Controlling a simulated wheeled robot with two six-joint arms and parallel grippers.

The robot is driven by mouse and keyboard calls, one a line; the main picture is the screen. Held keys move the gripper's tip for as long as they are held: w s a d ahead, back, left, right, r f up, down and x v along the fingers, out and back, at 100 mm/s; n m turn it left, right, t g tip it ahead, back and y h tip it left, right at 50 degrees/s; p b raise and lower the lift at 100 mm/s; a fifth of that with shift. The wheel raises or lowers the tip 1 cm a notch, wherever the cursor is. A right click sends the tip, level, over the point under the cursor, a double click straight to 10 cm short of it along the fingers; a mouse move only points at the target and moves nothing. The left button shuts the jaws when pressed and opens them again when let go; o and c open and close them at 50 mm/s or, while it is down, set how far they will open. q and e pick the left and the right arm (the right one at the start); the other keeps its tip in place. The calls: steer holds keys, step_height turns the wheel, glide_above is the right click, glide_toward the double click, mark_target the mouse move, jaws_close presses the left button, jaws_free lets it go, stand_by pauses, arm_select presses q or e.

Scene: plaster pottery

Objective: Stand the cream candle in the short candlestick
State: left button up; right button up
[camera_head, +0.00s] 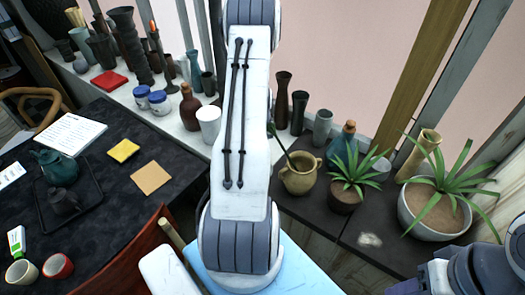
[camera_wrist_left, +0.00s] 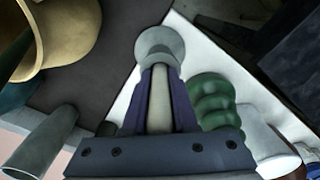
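In the left wrist view my left gripper (camera_wrist_left: 162,80) points down with its two dark fingers closed on both sides of a pale cream candle (camera_wrist_left: 160,112). A short grey-green candlestick (camera_wrist_left: 158,42) with a round rim shows just beyond the fingertips, in line with the candle. The candle's far end meets or overlaps it in this view; I cannot tell whether it sits in the socket. In the head view my white left arm covers the middle, and the gripper, candle and short candlestick do not show there.
A green ribbed object (camera_wrist_left: 210,98) stands close beside the right finger, with a white cylinder (camera_wrist_left: 263,145) past it. A grey cylinder (camera_wrist_left: 42,140) and a tan jug (camera_wrist_left: 62,35) are at left. In the head view, bottles and vases line the white ledge (camera_head: 122,92).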

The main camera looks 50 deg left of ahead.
arm_select(q)
steer(key=shift+s+d+f, duration=0.15)
steer(key=shift+d+f, duration=0.1)
steer(key=shift+f, duration=0.3)
steer(key=shift+s+d+f, duration=0.1)
steer(key=shift+d+f, duration=0.1)
steer(key=shift+f, duration=0.3)
steer(key=r, duration=0.1)
steer(key=a+r, duration=0.1)
steer(key=r, duration=0.1)
steer(key=shift+w+a+r+b, duration=0.15)
steer(key=shift+w+a+b, duration=0.15)
steer(key=shift+a+b, duration=0.05)
steer(key=r, duration=0.5)
steer(key=d+r, duration=0.1)
steer(key=r, duration=0.2)
steer(key=shift+s+d+r, duration=0.1)
steer(key=shift+s+r, duration=0.05)
steer(key=shift+r, duration=0.45)
arm_select(e)
steer(key=shift+w+a+f, duration=0.2)
steer(key=shift+a+f, duration=0.35)
steer(key=shift+w+a+f, duration=0.15)
steer(key=shift+a+f, duration=0.35)
